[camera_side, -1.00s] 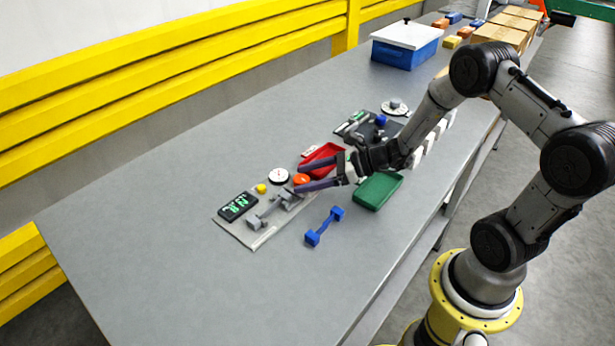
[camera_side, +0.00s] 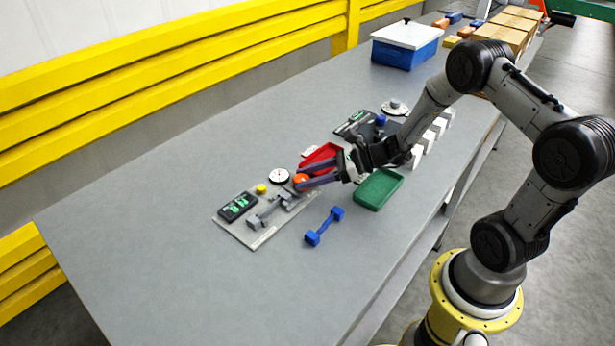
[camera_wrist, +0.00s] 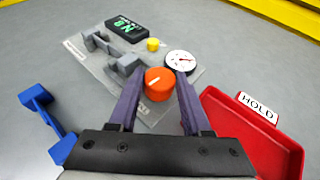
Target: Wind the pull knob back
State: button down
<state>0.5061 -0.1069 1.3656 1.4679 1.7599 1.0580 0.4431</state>
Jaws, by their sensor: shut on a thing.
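The orange pull knob (camera_wrist: 159,83), with a white line on its top, stands on a grey panel (camera_wrist: 88,55). My gripper (camera_wrist: 161,92) is shut on the knob, one finger on each side. In the side view the knob (camera_side: 300,181) shows between the fingertips of my gripper (camera_side: 303,180). The panel also carries a white round dial (camera_wrist: 180,62), a yellow button (camera_wrist: 153,44), a black display with green characters (camera_wrist: 125,28) and a grey bracket-like fixture (camera_wrist: 112,52). The knob's lower part is partly hidden by the fingers.
A red tray (camera_wrist: 285,150) with a HOLD label (camera_wrist: 259,107) lies close on the right in the wrist view. A blue dumbbell-shaped part (camera_side: 324,226) and a green tray (camera_side: 378,190) lie nearby. The table's near-left area is clear.

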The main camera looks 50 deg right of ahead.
jog(key=n+g+y, duration=0.2)
jog(key=n+g, duration=0.1)
jog(key=n+g+y, duration=0.1)
jog(key=n, duration=0.1)
jog(key=shift+w+d+g+y, duration=0.25)
jog(key=shift+w+g+y, duration=0.05)
jog(key=n+g, duration=0.3)
jog(key=n+g+y, duration=0.1)
jog(key=g, duration=0.1)
jog(key=shift+w, duration=0.25)
jog(key=n+g, duration=0.5)
jog(key=shift+w+h, duration=0.3)
jog(key=shift+w+a+n+g+h, duration=0.1)
jog(key=shift+n+g+h, duration=0.35)
jog(key=shift+n+g, duration=0.6)
jog(key=shift+w+n+g+h, duration=0.1)
jog(key=shift+n+g+h, duration=0.35)
jog(key=shift+n+g, duration=0.6)
jog(key=shift+r+g+h, duration=0.1)
jog(key=shift+g+h, duration=0.2)
jog(key=shift+g, duration=0.1)
jog(key=shift+c, duration=1.8)
grip_release()
jog(key=shift+s+t, duration=0.1)
jog(key=shift+t, duration=0.2)
